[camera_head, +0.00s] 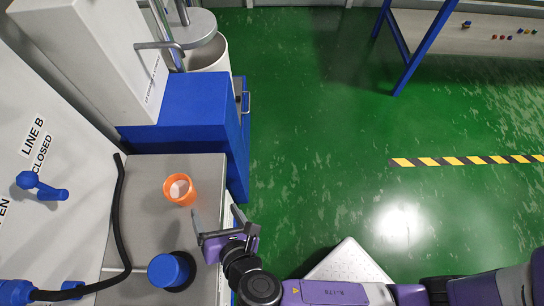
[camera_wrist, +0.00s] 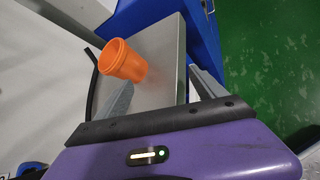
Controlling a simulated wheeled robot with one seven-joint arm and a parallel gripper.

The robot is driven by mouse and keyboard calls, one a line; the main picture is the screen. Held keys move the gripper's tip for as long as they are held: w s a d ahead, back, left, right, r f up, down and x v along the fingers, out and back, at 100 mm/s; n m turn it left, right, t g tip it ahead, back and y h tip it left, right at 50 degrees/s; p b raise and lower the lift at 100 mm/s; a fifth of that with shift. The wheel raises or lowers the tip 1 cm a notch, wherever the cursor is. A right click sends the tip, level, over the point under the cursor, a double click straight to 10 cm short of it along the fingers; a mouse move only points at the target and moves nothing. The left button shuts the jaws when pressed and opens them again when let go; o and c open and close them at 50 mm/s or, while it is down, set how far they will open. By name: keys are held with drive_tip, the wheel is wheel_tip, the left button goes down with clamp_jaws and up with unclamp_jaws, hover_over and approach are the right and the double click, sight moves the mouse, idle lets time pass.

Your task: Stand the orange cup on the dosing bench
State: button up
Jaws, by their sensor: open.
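The orange cup (camera_head: 179,189) stands upright on the grey bench top (camera_head: 205,166) at the left, with something pale inside it. In the wrist view the cup (camera_wrist: 122,62) shows at the upper left, just beyond the left finger. My gripper (camera_head: 220,219) is open and empty at the right edge of the bench, to the lower right of the cup and apart from it. Its two fingers also show in the wrist view (camera_wrist: 165,90), with bare bench between them. Whether this grey top is the dosing bench I cannot tell.
A blue knob (camera_head: 168,270) stands on the bench near the front. A black hose (camera_head: 118,200) runs along its left side. A blue cabinet (camera_head: 190,105) rises behind the bench. The green floor (camera_head: 320,140) to the right is mostly clear.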

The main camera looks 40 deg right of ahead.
drive_tip(key=s+d+m+y, duration=0.3)
drive_tip(key=s+d+m, duration=0.7)
drive_tip(key=s+m, duration=0.25)
drive_tip(key=s+d+r+m+t, duration=0.1)
drive_tip(key=s+d+r+m, duration=0.2)
drive_tip(key=r+m, duration=0.5)
drive_tip(key=s+d+r+m+t+h, duration=0.1)
drive_tip(key=s+d+r+m+t, duration=0.1)
drive_tip(key=s+d+r+m, duration=0.2)
wheel_tip(320, 180, up, 4)
drive_tip(key=m, duration=0.4)
drive_tip(key=shift+d+h, duration=0.3)
drive_tip(key=shift+d, duration=0.1)
drive_tip(key=shift+s+f, duration=0.1)
drive_tip(key=shift+f, duration=0.05)
drive_tip(key=shift+c, duration=0.4)
